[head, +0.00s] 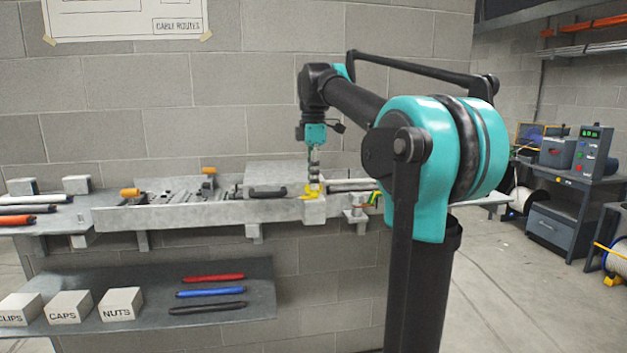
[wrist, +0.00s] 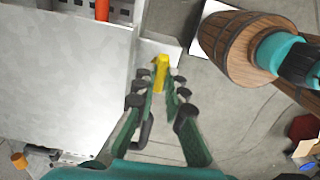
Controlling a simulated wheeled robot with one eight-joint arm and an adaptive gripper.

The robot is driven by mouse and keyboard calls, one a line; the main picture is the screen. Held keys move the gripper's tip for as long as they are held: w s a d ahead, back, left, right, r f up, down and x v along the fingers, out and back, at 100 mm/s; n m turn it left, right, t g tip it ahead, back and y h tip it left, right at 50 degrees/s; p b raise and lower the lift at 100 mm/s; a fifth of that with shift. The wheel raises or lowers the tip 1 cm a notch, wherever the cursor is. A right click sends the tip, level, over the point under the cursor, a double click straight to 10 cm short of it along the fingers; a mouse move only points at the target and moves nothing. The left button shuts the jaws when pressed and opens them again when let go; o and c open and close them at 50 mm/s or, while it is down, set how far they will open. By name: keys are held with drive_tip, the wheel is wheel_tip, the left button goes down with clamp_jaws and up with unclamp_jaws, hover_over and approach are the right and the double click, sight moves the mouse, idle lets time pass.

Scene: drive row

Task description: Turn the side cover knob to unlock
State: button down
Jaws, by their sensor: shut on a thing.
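The yellow side cover knob (head: 307,196) sits on a light grey block at the right end of the long grey tray, right of the flat grey cover (head: 290,173) with its dark handle (head: 267,192). My gripper (head: 314,184) points down onto the knob from above. In the wrist view the yellow knob (wrist: 161,66) shows between the tips of my gripper (wrist: 160,82), which is shut on it. The fingers hide part of the knob, and its turn angle cannot be told. The broad grey plate (wrist: 60,85) fills the left of the wrist view.
The long grey tray (head: 170,217) runs along the block wall. A lower shelf (head: 255,290) holds labelled boxes and coloured rods. Coloured wires (head: 374,199) show right of the knob. A bench with equipment (head: 590,150) stands at the far right; floor is open before it.

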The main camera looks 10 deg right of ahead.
drive_tip(key=c, duration=1.6)
unclamp_jaws()
drive_tip(key=shift+r, duration=0.1)
wheel_tip(320, 180, up, 12)
drive_tip(key=shift+f, duration=0.1)
